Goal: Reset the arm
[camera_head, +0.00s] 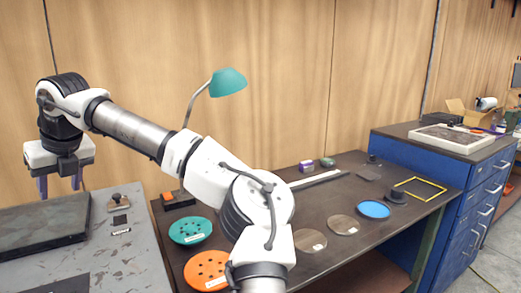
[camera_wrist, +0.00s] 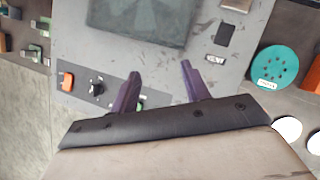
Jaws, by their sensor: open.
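My gripper (camera_head: 60,187) hangs at the left in the head view, pointing down above the grey table. Its two purple fingers are apart in the wrist view (camera_wrist: 160,82), with nothing between them. My white and grey arm reaches from the bottom middle up to the left. A dark flat slab (camera_head: 45,223) lies on the grey table below and in front of my gripper; it also shows in the wrist view (camera_wrist: 140,18).
The dark bench (camera_head: 300,220) on the right holds a teal disc (camera_head: 190,230), an orange disc (camera_head: 207,270), a blue disc (camera_head: 373,209) and a yellow frame (camera_head: 419,189). A teal lamp (camera_head: 228,82) rises behind. Blue drawers (camera_head: 480,190) stand far right.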

